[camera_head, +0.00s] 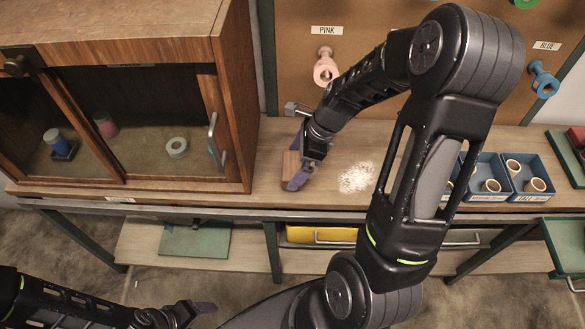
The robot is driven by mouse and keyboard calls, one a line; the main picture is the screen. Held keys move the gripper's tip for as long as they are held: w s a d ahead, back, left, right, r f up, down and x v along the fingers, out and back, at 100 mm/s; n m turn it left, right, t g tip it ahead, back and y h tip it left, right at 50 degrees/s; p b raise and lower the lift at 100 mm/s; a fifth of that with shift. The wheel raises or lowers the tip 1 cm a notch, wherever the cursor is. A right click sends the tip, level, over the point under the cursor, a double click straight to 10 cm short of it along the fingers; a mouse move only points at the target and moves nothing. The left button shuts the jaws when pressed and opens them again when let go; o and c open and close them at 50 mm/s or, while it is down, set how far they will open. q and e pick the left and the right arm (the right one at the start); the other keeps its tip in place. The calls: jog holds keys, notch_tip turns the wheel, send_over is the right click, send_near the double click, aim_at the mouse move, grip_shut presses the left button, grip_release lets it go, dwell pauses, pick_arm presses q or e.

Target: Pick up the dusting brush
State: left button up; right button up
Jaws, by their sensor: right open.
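The dusting brush appears as a brown wooden block (289,164) on the worktop, just right of the cabinet; its bristles cannot be made out. My right gripper (299,166) reaches down over it with open purple fingers, one finger in front of the block's right part. Whether the fingers touch it cannot be told.
White powder (356,177) lies on the worktop right of the brush. A wooden cabinet (231,90) stands close on the left. Blue trays (483,165) with rolls stand at the right. A pink spool (325,68) hangs on the back board.

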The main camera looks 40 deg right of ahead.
aim_at(293, 165)
jog(key=shift+x, duration=1.25)
jog(key=shift+c, duration=0.3)
jog(key=c, duration=1.1)
jog(key=shift+r, duration=0.1)
notch_tip(293, 165, up, 10)
jog(key=shift+p, duration=0.35)
